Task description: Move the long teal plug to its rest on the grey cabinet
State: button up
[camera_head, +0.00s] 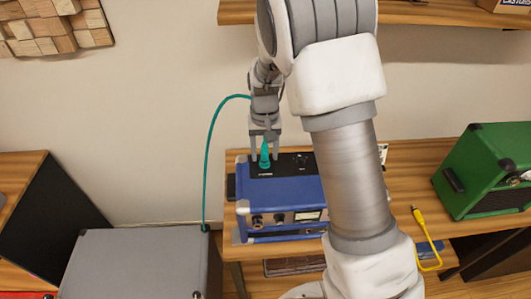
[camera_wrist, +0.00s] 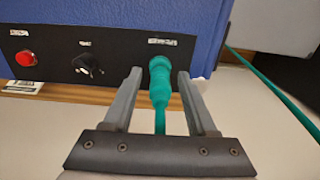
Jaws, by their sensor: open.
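The teal plug (camera_head: 264,157) stands upright on the black panel on top of the blue amp (camera_head: 285,201). In the wrist view the teal plug (camera_wrist: 160,82) sits at the panel's labelled socket, its cable running back between the fingers. My gripper (camera_head: 264,147) is open, with one finger on each side of the plug; the wrist view shows the fingers (camera_wrist: 160,85) apart from it. The grey cabinet (camera_head: 135,262) stands at the lower left, with the teal cable (camera_head: 208,150) reaching its back right corner. No rest for the plug can be made out on it.
A red button (camera_wrist: 25,58) and a black knob (camera_wrist: 88,65) share the panel with the plug. A yellow plug and cable (camera_head: 427,238) lie right of my arm. A green amp (camera_head: 490,170) stands at the right. A wooden shelf (camera_head: 430,12) hangs above.

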dwell(0.3)
grip_shut()
dwell(1.1)
jog(key=shift+r, duration=0.2)
jog(key=shift+r+p, duration=2.05)
jog(key=shift+r, duration=0.8)
jog(key=s+d+f, duration=0.1)
jog(key=d, duration=0.2)
jog(key=s+d+f, duration=0.1)
jog(key=s+d, duration=0.1)
jog(key=d, duration=0.1)
jog(key=s+d+f, duration=0.2)
jog(key=d, duration=0.1)
jog(key=shift+s+d, duration=0.2)
jog(key=shift+d, duration=0.15)
jog(key=shift+s+f, duration=0.1)
